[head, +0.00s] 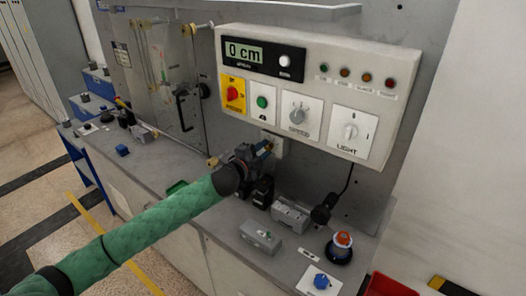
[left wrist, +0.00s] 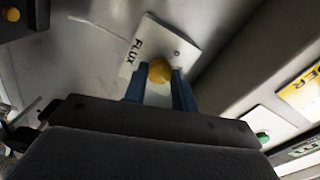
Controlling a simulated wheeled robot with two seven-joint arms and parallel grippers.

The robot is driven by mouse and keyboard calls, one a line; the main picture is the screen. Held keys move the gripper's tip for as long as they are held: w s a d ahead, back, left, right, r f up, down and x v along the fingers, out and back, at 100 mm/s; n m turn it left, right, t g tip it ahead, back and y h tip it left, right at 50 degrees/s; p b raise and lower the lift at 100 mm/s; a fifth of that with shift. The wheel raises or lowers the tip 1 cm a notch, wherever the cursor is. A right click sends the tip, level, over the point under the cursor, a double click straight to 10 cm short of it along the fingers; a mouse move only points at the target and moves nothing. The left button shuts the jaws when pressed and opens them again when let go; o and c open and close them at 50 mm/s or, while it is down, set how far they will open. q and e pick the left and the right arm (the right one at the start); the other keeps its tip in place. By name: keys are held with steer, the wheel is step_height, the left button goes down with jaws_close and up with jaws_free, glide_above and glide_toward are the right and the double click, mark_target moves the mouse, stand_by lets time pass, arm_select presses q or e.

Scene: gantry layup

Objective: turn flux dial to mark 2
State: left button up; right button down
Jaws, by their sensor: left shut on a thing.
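The flux dial (left wrist: 159,70) is a yellow knob on a white plate (left wrist: 181,42) lettered FLUX in the left wrist view. In the head view the small plate (head: 280,147) shows below the control box, mostly covered by my gripper. My left gripper (left wrist: 159,84) has its two blue fingers on either side of the knob, shut on it. It also shows in the head view (head: 264,150), reaching in from the left. The knob's pointer and its mark cannot be read. My right gripper is not in view.
The control box (head: 375,73) above carries a display (head: 244,52) reading 0 cm, a red-on-yellow knob (head: 233,93), a green button (head: 262,102), and SPEED (head: 298,115) and LIGHT (head: 350,131) dials. Grey boxes (head: 291,215) and a red-topped button (head: 343,240) stand on the bench below.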

arm_select(q)
steer(key=shift+m, duration=0.4)
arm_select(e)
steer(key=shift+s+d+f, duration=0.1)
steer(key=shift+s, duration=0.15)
arm_select(q)
steer(key=shift+f, duration=0.1)
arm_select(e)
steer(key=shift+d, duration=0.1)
arm_select(q)
steer(key=o, duration=1)
steer(key=shift+s+a, duration=0.1)
steer(key=shift+s, duration=0.1)
steer(key=b+v, duration=0.3)
steer(key=v, duration=0.4)
steer(key=shift+s, duration=0.15)
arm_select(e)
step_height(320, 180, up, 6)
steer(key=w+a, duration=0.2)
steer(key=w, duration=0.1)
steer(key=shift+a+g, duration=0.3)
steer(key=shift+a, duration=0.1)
